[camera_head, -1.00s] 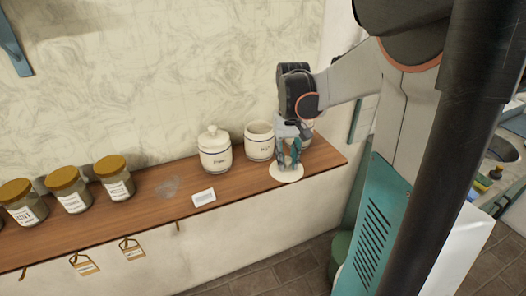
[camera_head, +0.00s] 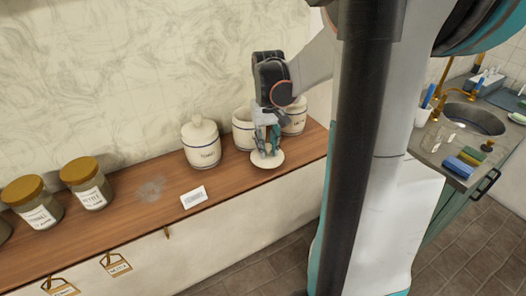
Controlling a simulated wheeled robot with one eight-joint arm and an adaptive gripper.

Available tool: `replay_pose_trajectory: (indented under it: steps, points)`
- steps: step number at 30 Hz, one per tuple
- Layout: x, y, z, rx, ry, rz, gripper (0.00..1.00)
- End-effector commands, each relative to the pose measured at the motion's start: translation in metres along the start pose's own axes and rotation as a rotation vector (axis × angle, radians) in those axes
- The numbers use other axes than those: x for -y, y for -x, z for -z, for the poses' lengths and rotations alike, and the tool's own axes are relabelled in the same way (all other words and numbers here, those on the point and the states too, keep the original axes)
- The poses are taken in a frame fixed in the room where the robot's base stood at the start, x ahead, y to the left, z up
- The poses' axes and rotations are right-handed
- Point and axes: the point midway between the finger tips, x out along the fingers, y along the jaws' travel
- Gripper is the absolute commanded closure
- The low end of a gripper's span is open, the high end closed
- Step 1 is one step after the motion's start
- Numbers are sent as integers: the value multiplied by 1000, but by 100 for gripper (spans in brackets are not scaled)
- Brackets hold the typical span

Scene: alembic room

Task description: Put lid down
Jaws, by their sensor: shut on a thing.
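The lid (camera_head: 270,163) is a round cream disc at the front edge of the wooden shelf. My gripper (camera_head: 267,153) points down over it and is shut on its top, with the knob mostly hidden between the fingers. The lid looks level and at or just above the shelf surface; I cannot tell whether it touches. Behind my gripper stand an open cream jar (camera_head: 243,130) without a lid and another cream jar (camera_head: 294,120), partly hidden by the gripper.
A lidded cream jar (camera_head: 201,142) stands to the left, with a white card (camera_head: 193,198) in front of it. Glass jars with gold lids (camera_head: 86,183) stand further left. Shelf (camera_head: 137,222) between card and glass jars is mostly free. A sink counter (camera_head: 455,150) is at right.

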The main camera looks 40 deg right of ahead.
Motion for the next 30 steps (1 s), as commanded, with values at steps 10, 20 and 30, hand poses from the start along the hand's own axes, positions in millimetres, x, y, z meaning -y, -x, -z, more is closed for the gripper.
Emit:
replay_pose_trajectory:
  steps: [10,20,30]
  points:
    - [-6,-10,-4,0,-3,0,100]
    - [-5,-13,-4,0,-3,0,58]
    - [-5,-6,-4,0,-3,0,58]
